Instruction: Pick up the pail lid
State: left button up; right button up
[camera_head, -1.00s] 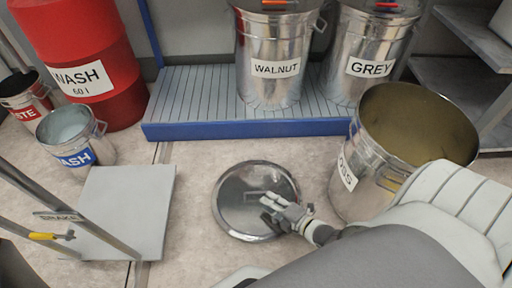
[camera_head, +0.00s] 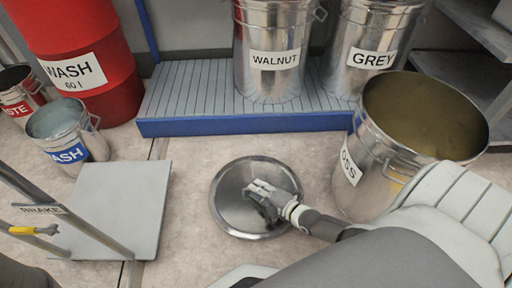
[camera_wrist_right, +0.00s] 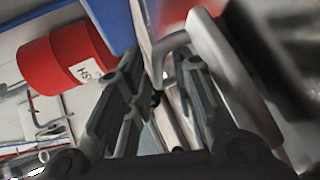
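The pail lid (camera_head: 232,211) is a round shiny metal disc lying flat on the floor in the middle of the head view. My right gripper (camera_head: 258,190) is over the lid's centre and hides most of its handle. In the right wrist view a grey bent bar, apparently the lid handle (camera_wrist_right: 238,78), passes beside and behind the right-hand finger. The two fingers of the right gripper (camera_wrist_right: 160,85) stand apart with a gap between them. Whether either finger touches the handle cannot be told. My left gripper does not show.
An open pail (camera_head: 372,175) with brownish contents stands right of the lid, close to my right arm. A blue-edged ribbed platform (camera_head: 215,125) holds the WALNUT pail (camera_head: 272,85) and GREY pail (camera_head: 365,80). A grey plate (camera_head: 125,205) lies left. Bare floor surrounds the lid.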

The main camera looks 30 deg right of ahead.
jog(key=shift+c, duration=0.5)
jog(key=shift+f, duration=0.1)
grip_shut()
jog(key=shift+s, duration=0.1)
